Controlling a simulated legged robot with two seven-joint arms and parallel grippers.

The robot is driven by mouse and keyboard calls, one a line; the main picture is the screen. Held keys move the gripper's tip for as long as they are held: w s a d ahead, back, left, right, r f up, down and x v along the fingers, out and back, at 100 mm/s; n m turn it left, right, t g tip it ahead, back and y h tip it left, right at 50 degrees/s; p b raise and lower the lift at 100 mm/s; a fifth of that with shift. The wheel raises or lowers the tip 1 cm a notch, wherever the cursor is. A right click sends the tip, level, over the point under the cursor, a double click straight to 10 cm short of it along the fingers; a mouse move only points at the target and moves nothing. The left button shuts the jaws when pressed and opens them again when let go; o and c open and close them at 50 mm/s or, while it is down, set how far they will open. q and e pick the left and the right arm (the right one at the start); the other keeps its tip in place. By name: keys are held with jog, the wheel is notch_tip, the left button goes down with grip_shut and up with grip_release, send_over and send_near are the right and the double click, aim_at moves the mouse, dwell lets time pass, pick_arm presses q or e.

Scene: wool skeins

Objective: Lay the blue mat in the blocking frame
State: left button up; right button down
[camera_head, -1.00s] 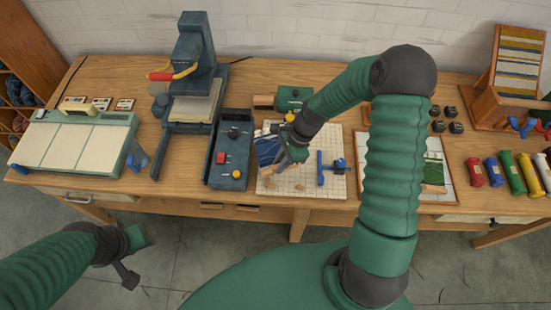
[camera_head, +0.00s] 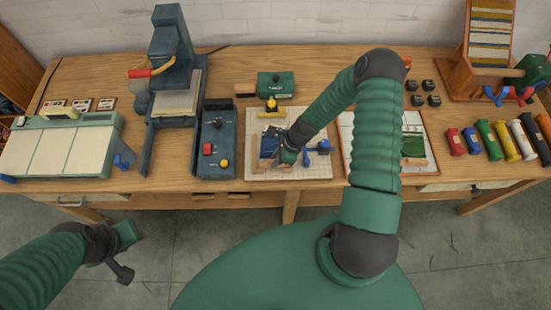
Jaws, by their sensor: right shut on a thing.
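The blue mat (camera_head: 268,146) is a small dark-blue piece over the left part of a pale gridded board (camera_head: 316,173). My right gripper (camera_head: 283,150) is shut on the mat at its right side. I cannot tell whether the mat touches the board. The gripper and wrist hide part of it. I cannot tell which of the two pale boards is the blocking frame; the second board (camera_head: 348,165) lies to the right with a green piece (camera_head: 412,142) on it. My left gripper (camera_head: 128,254) hangs empty over the floor, in front of the table; its jaws are unclear.
A blue tool (camera_head: 320,147) lies on the gridded board near my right wrist. A dark control box (camera_head: 213,160) stands left of the board, and a press (camera_head: 172,75) beyond it. A green box (camera_head: 276,85) stands behind. Several coloured rolls (camera_head: 487,138) lie at right.

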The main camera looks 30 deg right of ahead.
pick_arm(q)
jog(key=shift+f, duration=0.1)
pick_arm(e)
jog(key=shift+f, duration=0.1)
jog(key=c, duration=1.7)
grip_release()
jog(key=o, duration=0.3)
jog(key=shift+w+d, duration=0.1)
jog(key=shift+d, duration=0.05)
pick_arm(q)
jog(key=shift+d, duration=0.35)
pick_arm(e)
jog(key=shift+o, duration=0.2)
jog(key=shift+d, duration=0.1)
